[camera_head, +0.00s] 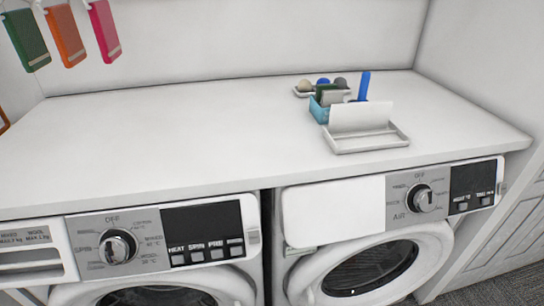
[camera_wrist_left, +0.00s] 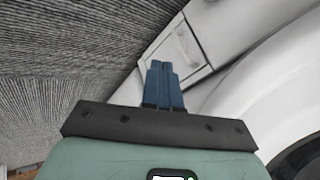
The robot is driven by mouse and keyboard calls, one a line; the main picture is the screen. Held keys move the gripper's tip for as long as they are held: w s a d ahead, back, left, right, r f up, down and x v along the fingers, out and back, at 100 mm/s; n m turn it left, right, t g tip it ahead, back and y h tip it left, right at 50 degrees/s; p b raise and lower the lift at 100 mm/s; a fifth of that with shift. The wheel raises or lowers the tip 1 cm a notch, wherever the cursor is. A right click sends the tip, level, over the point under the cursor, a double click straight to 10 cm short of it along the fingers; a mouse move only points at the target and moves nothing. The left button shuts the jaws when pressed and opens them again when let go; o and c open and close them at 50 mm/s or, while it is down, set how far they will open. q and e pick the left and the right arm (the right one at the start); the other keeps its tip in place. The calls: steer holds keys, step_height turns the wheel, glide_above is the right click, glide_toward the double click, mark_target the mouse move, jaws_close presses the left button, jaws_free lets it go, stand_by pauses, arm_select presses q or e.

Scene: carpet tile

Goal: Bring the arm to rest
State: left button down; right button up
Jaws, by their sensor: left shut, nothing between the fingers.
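My left gripper (camera_wrist_left: 160,68) shows in the left wrist view. Its two blue fingers are together and hold nothing. Striped grey carpet (camera_wrist_left: 70,50) lies beyond it on the left. The white front of a machine (camera_wrist_left: 215,40) with a small panel is close on the right. Neither of my arms shows in the head view, and my right gripper is in no view.
A white counter (camera_head: 150,140) runs over two front-loading machines, one on the left (camera_head: 250,215) and one on the right (camera_head: 335,205). A white tray (camera_head: 365,143) and a blue container (camera_head: 318,111) stand at its back right. Its left part is clear. Colored tags (camera_head: 65,40) hang upper left.

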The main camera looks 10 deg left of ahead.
arm_select(q)
steer(key=s+d+r+n+g+h+p, duration=0.1)
steer(key=s+d+r+n+g+p, duration=0.1)
steer(key=r, duration=1)
steer(key=s+d+r+n+g+h+p, duration=0.1)
steer(key=s+d+r+n+g+p, duration=0.2)
steer(key=r+p, duration=0.8)
steer(key=s+d+r+n+g+p, duration=0.3)
steer(key=s+d+r+n+p, duration=0.3)
steer(key=r, duration=0.8)
steer(key=s+n, duration=0.2)
steer(key=s, duration=0.2)
steer(key=shift+d+r+n+h, duration=0.2)
steer(key=shift+n+h, duration=0.2)
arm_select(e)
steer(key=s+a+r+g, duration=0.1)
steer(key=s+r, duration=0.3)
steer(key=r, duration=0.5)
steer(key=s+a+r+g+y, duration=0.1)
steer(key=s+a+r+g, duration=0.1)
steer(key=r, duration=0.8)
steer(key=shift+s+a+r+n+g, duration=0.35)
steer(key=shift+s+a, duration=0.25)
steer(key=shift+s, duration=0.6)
arm_select(q)
steer(key=shift+s, duration=0.1)
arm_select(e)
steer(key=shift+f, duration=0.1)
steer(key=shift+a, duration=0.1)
